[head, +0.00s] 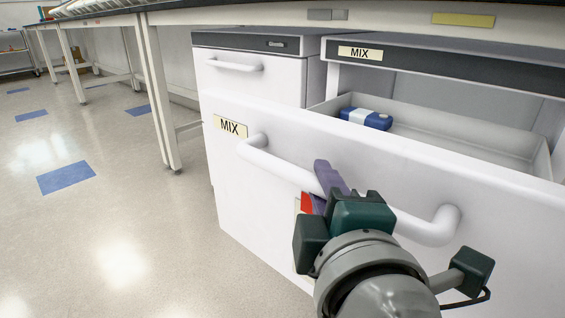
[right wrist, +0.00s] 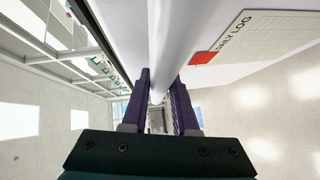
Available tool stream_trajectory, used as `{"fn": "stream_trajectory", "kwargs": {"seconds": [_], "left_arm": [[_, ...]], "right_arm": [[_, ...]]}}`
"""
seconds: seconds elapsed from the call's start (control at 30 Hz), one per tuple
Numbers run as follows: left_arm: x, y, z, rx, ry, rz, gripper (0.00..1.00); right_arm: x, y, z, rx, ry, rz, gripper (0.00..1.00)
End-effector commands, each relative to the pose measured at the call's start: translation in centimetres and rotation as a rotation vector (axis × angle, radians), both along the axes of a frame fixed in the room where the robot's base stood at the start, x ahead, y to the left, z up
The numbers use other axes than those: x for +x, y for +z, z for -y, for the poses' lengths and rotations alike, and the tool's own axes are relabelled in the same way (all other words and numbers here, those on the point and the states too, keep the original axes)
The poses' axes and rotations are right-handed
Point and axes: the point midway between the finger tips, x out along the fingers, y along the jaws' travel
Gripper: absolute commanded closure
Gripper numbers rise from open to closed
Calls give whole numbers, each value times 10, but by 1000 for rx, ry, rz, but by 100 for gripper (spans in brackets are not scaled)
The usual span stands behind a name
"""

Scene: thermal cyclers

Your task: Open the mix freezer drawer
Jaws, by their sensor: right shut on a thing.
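The MIX freezer drawer (head: 260,175) stands pulled out from its cabinet (head: 450,55) in the head view, with its inside showing. A yellow MIX label is on its front. A blue and white box (head: 366,118) lies in the drawer. My right gripper (head: 330,180) is shut on the drawer's white bar handle (head: 285,166), near the handle's middle. In the right wrist view its purple fingers (right wrist: 162,105) stand on both sides of the handle bar (right wrist: 172,40). My left gripper is not in view.
A second white freezer unit (head: 255,85) with a closed drawer stands to the left under the bench (head: 380,14). A Daily Log sheet (right wrist: 250,40) is on the drawer front. Open floor (head: 110,190) lies to the left.

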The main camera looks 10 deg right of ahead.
Motion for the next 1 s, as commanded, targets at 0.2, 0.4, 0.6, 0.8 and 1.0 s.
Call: {"fn": "stream_trajectory", "kwargs": {"seconds": [0.2,0.4,0.6,0.8,1.0], "left_arm": [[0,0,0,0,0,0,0],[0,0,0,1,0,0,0],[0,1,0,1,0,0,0],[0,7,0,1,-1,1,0],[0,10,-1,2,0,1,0]], "right_arm": [[0,1,0,0,2,3,55],[0,0,0,0,1,1,43],[-3,0,0,-1,1,-1,43],[-33,4,-4,1,2,-4,43],[-72,10,-8,0,2,-3,43]]}}
